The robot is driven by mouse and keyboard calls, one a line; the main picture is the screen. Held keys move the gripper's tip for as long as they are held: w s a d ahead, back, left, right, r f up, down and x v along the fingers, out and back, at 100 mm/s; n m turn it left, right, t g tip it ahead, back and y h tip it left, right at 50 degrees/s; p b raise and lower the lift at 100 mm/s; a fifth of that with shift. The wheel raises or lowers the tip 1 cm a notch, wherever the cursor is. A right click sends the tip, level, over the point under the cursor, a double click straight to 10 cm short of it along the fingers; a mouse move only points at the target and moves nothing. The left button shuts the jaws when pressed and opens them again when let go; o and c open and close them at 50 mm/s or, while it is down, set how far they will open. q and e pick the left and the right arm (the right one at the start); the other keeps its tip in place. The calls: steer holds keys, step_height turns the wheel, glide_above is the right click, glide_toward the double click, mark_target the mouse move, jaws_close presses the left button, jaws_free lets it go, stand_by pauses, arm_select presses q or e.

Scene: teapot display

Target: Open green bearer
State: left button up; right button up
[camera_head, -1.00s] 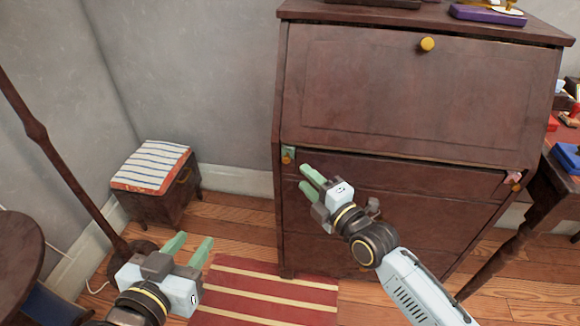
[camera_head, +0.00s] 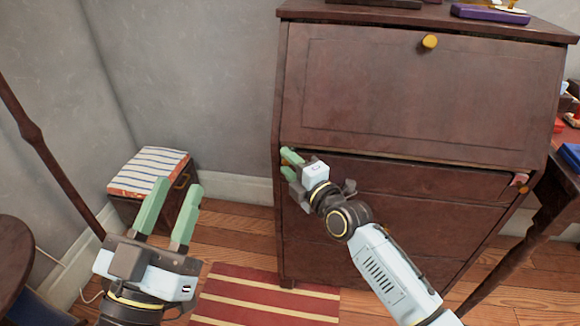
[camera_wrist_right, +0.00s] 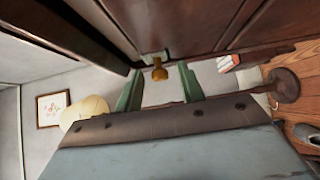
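The green bearer is a small pale green end with a brass knob, at the upper left of the dark desk. In the head view my right gripper covers it. In the right wrist view the green bearer (camera_wrist_right: 153,57) shows at the desk's edge with its brass knob (camera_wrist_right: 159,73) in front. My right gripper (camera_head: 287,163) is open at the bearer, with one finger on each side of the knob in the wrist view. I cannot tell whether the fingers touch it. My left gripper (camera_head: 178,187) is open and empty, in front of the striped stool.
The dark desk (camera_head: 400,240) has a closed slanted lid (camera_head: 400,95) with a yellow knob (camera_head: 430,41). A pink bearer (camera_head: 519,179) is at its right. The striped stool (camera_head: 150,170) stands left, and a striped rug (camera_head: 265,298) lies on the floor.

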jaws_close()
stand_by(0.4)
